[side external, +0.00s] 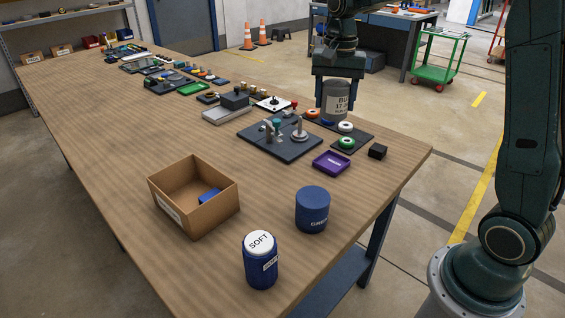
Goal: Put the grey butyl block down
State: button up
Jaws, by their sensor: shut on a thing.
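My gripper (338,110) is shut on the grey butyl block (338,98), a grey cylinder with a printed label on its side that starts with "BU". The block is upright between the two fingers. It is at the far right part of the table, by a dark mat (366,134) with coloured rings. I cannot tell whether its underside touches anything.
A cardboard box (225,207) with a blue block inside, a blue cylinder (312,210) and a blue jar with a white "SOFT" lid (260,262) stand in front. A dark fixture plate (262,146), purple tray (331,163) and black block (377,151) are nearby. The left foreground is bare.

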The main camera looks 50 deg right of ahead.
jog(key=w+a, duration=1)
jog(key=a, duration=0.2)
jog(key=shift+a+m, duration=0.15)
jog(key=shift+m, duration=0.25)
jog(key=shift+f, duration=0.2)
notch_tip(320, 180, down, 20)
jog(key=shift+r, duration=0.1)
dwell(0.3)
jog(key=o, duration=1.2)
